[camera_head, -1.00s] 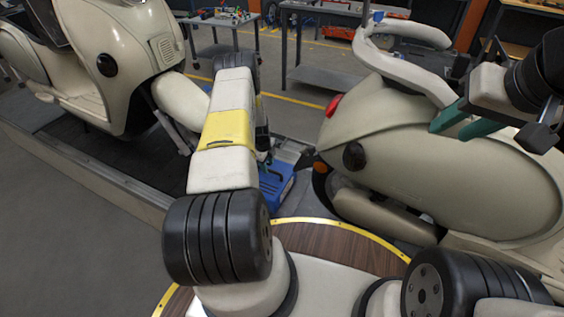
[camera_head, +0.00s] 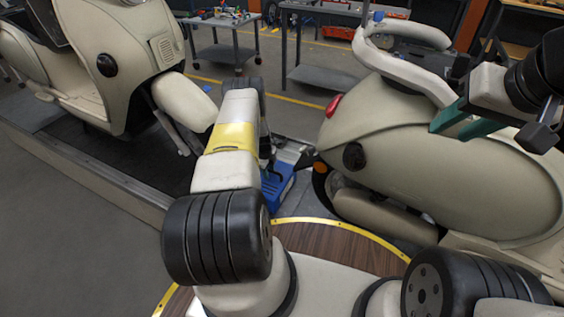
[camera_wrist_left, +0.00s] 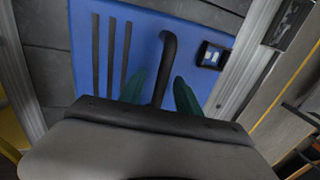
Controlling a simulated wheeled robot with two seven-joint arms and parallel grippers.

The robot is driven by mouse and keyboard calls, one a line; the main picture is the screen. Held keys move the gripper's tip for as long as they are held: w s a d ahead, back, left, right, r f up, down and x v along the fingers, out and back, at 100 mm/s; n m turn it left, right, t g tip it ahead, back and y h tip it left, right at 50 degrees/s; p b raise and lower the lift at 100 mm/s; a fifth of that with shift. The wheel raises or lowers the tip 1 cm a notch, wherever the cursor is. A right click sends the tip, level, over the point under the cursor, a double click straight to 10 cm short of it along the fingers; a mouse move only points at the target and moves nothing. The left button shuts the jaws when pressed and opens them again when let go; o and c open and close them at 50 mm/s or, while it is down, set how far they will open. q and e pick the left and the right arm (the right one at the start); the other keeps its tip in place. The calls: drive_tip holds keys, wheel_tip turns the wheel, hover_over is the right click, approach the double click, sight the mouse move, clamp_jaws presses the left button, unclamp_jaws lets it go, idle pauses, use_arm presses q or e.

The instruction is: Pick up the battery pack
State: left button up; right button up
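The battery pack is a blue box (camera_head: 275,192) on the floor strip between the two scooters, partly hidden behind my left arm in the head view. In the left wrist view its blue top (camera_wrist_left: 205,22) fills the middle, with a black curved handle (camera_wrist_left: 168,55), dark slots and a small black socket. My left gripper (camera_wrist_left: 160,80) is open, its two green fingers apart on either side of the handle. I cannot tell whether either finger touches it. My right gripper (camera_head: 465,121) is up at the right in front of the right scooter, green fingers apart and empty.
A cream scooter (camera_head: 440,165) stands close on the right, another (camera_head: 130,55) at the left on the dark conveyor. A metal rail (camera_wrist_left: 240,60) runs beside the pack in the wrist view. Grey tables (camera_head: 220,22) stand behind.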

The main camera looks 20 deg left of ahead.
use_arm(q)
drive_tip(key=shift+f, duration=0.1)
clamp_jaws()
idle(1.2)
drive_tip(key=shift+w, duration=0.1)
